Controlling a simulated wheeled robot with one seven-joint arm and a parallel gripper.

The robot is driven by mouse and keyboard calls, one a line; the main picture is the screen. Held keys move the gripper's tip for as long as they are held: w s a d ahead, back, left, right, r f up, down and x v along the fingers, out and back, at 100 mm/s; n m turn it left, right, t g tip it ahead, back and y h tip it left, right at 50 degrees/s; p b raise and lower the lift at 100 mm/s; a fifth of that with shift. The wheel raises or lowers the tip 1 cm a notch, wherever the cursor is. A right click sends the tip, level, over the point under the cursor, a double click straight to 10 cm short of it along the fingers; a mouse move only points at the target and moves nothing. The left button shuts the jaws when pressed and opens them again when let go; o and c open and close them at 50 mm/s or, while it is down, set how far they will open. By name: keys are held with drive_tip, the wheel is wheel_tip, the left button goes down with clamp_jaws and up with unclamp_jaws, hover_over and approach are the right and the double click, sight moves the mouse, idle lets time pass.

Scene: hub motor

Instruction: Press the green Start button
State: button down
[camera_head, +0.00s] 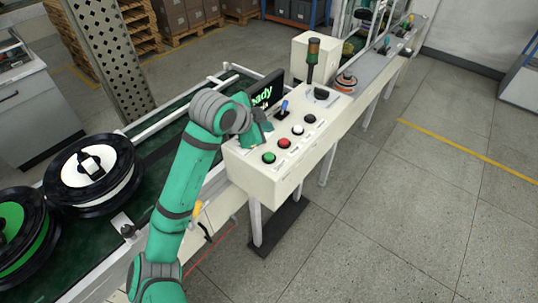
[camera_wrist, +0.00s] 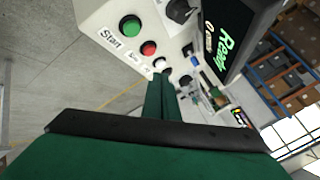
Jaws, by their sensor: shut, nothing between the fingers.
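The green Start button (camera_head: 268,157) is at the near end of a row of buttons on a cream control box (camera_head: 240,165). In the wrist view the green button (camera_wrist: 130,28) is at the upper left beside a "Start" label (camera_wrist: 109,36). My gripper (camera_head: 264,132) is above the panel, left of the button row. In the wrist view its green fingers (camera_wrist: 163,82) are together with nothing between them, pointing toward the white button end of the row. They are apart from the green button in the picture. Contact with the panel cannot be told.
A red button (camera_head: 284,143), a white button (camera_head: 297,130) and a black button (camera_head: 309,118) line up beyond the green one. A blue-handled lever (camera_head: 283,110), a "Ready" screen (camera_head: 264,93) and a signal tower (camera_head: 312,60) stand on the box. Open floor lies right.

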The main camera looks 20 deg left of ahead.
sight(266, 157)
drive_tip(key=shift+f, duration=0.1)
drive_tip(key=shift+f, duration=4.3)
drive_tip(key=shift+d, duration=0.1)
drive_tip(key=shift+f, duration=0.15)
drive_tip(key=shift+a+f, duration=0.2)
drive_tip(key=shift+f, duration=0.1)
